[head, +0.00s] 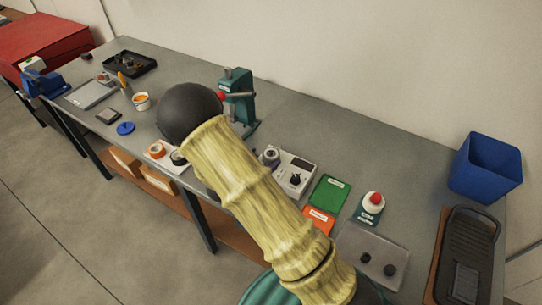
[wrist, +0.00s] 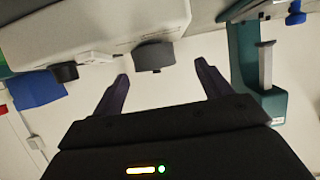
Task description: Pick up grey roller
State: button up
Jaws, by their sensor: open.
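A short dark grey cylinder (wrist: 154,56), which looks like the grey roller, shows in the wrist view beside the white device (wrist: 85,30). In the head view a grey round piece (head: 270,156) stands at the left end of the white device (head: 300,165); it appears to be the same thing. My gripper (wrist: 161,71) is open and empty, with one finger on each side of the grey cylinder in the picture. I cannot tell how far off it is in depth.
A teal press (head: 240,95) stands close by; its frame is at the right in the wrist view (wrist: 245,60). The wall runs behind.

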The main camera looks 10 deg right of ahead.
aim_at(270, 155)
jog(key=x, duration=0.2)
jog(key=p+x, duration=0.1)
jog(key=x, duration=0.2)
jog(key=shift+s+d+f+p, duration=0.1)
jog(key=shift+s+d+p, duration=0.05)
jog(key=shift+s+p, duration=0.15)
jog(key=c, duration=1.1)
notch_tip(270, 155, up, 10)
jog(key=shift+r+b, duration=0.1)
jog(key=shift+b, duration=0.65)
